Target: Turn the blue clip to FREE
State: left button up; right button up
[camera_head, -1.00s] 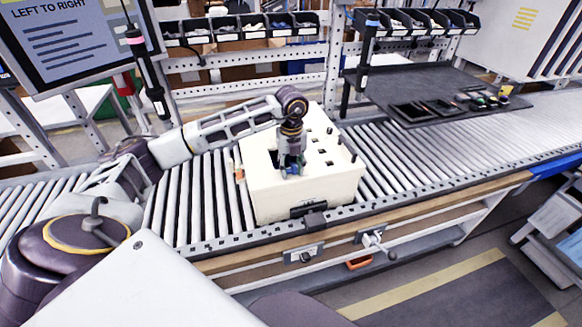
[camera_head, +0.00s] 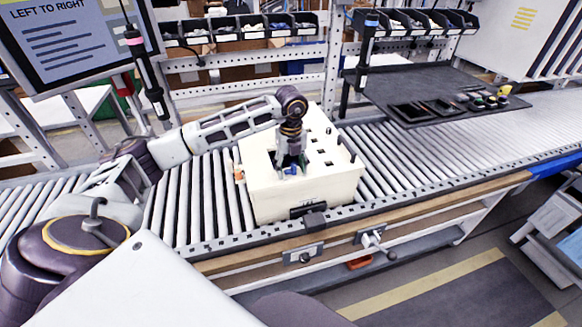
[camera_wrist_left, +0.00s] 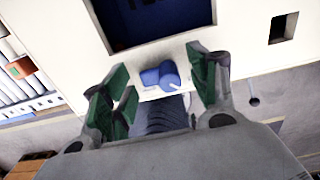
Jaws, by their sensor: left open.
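The blue clip (camera_wrist_left: 160,75) sits on the top of the cream box, close to its front edge, in the left wrist view. It also shows small in the head view (camera_head: 290,171). My left gripper (camera_wrist_left: 155,88) is open, with its green-padded fingers on either side of the clip and apart from it. In the head view the same gripper (camera_head: 291,168) points down over the box. The FREE marking cannot be read. My right gripper is not in view.
The cream box (camera_head: 325,185) rests on the roller conveyor (camera_head: 400,155). Its top has a dark square opening (camera_wrist_left: 150,22) beside the clip and smaller holes. A grey tray (camera_head: 450,85) with parts lies at the right. Two hanging screwdrivers flank the rack.

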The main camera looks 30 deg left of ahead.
pick_arm(q)
jog(key=shift+r, duration=0.1)
notch_tip(320, 180, up, 12)
dwell(0.9)
dwell(0.6)
